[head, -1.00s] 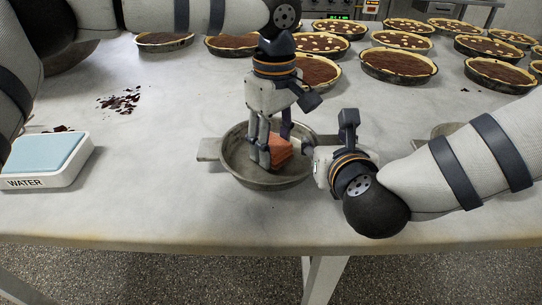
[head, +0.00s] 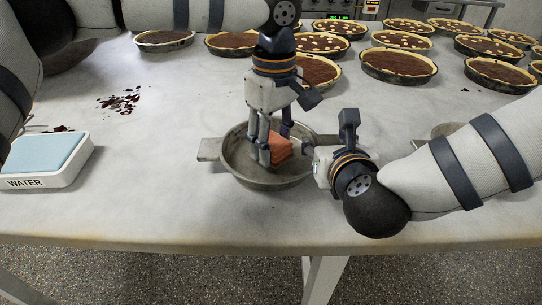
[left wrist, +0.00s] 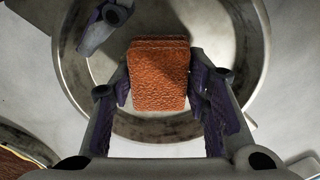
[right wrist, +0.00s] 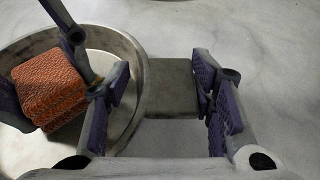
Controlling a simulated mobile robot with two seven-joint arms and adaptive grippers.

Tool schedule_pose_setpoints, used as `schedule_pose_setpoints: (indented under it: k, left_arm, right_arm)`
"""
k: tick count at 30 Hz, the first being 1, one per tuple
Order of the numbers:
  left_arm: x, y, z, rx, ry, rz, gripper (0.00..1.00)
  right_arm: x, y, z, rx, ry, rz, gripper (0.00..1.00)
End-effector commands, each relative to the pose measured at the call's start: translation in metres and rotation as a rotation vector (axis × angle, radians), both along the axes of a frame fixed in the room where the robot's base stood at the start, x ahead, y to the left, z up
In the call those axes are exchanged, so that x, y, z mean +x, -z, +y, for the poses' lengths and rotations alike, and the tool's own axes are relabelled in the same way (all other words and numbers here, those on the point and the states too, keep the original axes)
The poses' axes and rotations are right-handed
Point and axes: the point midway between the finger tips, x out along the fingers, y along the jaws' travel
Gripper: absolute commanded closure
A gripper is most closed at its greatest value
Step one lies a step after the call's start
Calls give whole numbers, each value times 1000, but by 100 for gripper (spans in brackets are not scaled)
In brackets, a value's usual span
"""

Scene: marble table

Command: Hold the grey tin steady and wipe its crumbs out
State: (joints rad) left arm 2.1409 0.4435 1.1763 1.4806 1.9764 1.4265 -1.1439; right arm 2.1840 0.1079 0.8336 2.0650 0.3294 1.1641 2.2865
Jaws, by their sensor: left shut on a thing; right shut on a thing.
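The grey tin (head: 240,174) is a round, shallow pan on the marble table, with flat tabs at its left and right. My left gripper (head: 268,158) points down inside the tin and is shut on an orange-brown sponge (head: 281,149). The sponge (left wrist: 158,75) sits between both fingers in the left wrist view, over the tin's floor. My right gripper (head: 312,160) is shut on the tin's right tab; this tab (right wrist: 172,88) lies between its fingers in the right wrist view. I see no clear crumbs on the visible part of the tin's floor.
A tray marked WATER with a light blue pad (head: 44,153) stands at the left. Dark crumbs (head: 122,101) lie on the table behind it. Several filled tarts (head: 399,64) stand at the back. Another tin (head: 446,130) is partly hidden behind my right arm.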

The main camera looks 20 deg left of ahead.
Motion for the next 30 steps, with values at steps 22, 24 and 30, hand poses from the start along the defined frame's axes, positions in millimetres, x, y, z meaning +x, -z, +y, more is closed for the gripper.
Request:
schedule_pose_setpoints:
  k: [22,24,30]
  left_arm:
    - [0,8,0,-1,0,2,86]
    - [2,7,-3,0,0,1,86]
    - [9,6,-8,-1,-2,0,86]
  right_arm:
    - [0,4,-1,-4,1,7,95]
    - [0,4,-1,-4,1,7,95]
    - [-1,4,-1,-4,1,7,95]
